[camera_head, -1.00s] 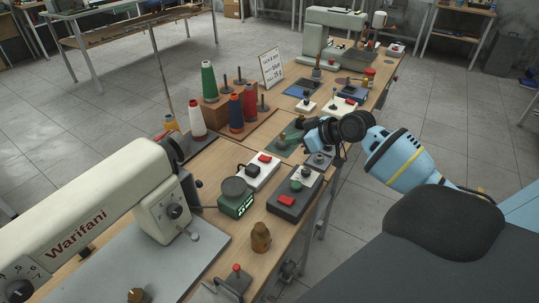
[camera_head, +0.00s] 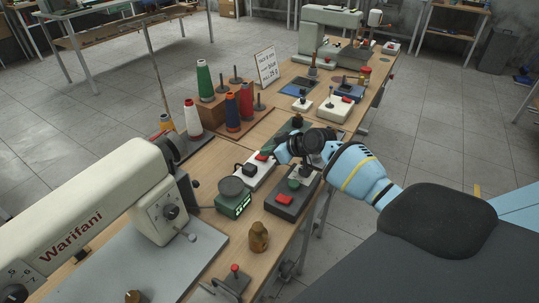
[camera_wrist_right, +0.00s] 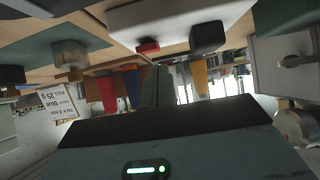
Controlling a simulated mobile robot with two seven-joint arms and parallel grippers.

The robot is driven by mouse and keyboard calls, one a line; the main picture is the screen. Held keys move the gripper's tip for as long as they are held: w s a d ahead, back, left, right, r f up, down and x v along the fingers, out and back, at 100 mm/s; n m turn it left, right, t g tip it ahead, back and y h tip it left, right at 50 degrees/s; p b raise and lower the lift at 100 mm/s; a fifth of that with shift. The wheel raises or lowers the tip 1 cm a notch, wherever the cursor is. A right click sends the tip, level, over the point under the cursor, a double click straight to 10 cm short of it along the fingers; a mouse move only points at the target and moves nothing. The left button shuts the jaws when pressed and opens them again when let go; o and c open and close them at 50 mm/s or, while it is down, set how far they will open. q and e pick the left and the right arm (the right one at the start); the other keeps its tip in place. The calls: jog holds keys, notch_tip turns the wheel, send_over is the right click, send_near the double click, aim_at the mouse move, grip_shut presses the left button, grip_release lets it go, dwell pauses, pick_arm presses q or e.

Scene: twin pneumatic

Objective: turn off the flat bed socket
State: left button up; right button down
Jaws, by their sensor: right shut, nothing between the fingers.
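My right gripper (camera_head: 282,153) is shut and empty, close to the red-switch end of the box. Whether it touches the switch is hidden. My left gripper is not in view.
A grey box (camera_head: 293,203) with a red button stands right of the socket, under my right wrist. The scale (camera_head: 233,202), a brown weight (camera_head: 258,237) and thread cones (camera_head: 246,103) stand nearby. A white sewing machine (camera_head: 110,205) fills the left.

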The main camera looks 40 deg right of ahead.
aim_at(266, 161)
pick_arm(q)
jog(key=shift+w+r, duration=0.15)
pick_arm(e)
jog(key=shift+s+d+f, duration=0.1)
jog(key=shift+s+f, duration=0.1)
jog(key=shift+f, duration=0.4)
jog(key=shift+f, duration=0.1)
